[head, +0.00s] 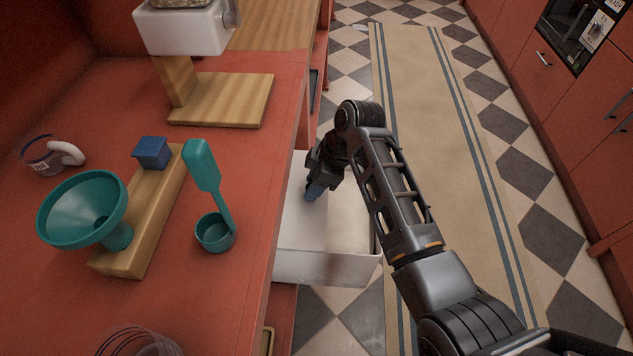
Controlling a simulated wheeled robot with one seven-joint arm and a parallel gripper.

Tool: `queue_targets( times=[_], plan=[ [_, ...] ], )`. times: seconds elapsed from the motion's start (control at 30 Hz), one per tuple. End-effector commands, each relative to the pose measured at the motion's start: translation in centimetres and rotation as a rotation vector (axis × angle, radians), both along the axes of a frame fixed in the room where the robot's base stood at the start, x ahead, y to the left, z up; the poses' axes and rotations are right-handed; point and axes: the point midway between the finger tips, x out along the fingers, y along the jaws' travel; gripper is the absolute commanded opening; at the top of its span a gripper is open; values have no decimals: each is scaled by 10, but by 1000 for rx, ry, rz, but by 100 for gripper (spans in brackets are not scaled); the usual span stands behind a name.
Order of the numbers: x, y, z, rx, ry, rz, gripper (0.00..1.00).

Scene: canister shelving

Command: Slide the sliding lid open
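The right part shows a cream surface; I cannot tell if that is the interior. My gripper (314,191) points down over the bin, its bluish fingertips at or just above the panel's far right part. My wrist hides the bin's far end. I cannot tell whether the fingertips touch the panel or how far apart they are.
On the red counter (80,300) are a teal funnel (80,210), a teal scoop (215,232), a wooden block (140,235) with a blue cube (152,152), a mug (45,155) and a grinder-like stand (225,98). The aisle with a beige runner (420,90) is clear.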

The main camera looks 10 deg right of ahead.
Motion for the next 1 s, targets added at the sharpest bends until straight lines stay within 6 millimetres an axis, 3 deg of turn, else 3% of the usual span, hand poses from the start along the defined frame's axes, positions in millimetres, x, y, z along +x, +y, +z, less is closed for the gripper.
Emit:
queue_targets(
  times=[0.13,0.47,0.8,1.0],
  plan=[
    [0,0,0,0,0,0,55],
    [0,-3,5,-1,-2,-1,55],
    [-6,-21,52,-1,-2,-2,55],
    [-8,-28,70,-1,-2,-1,55]
  ],
)
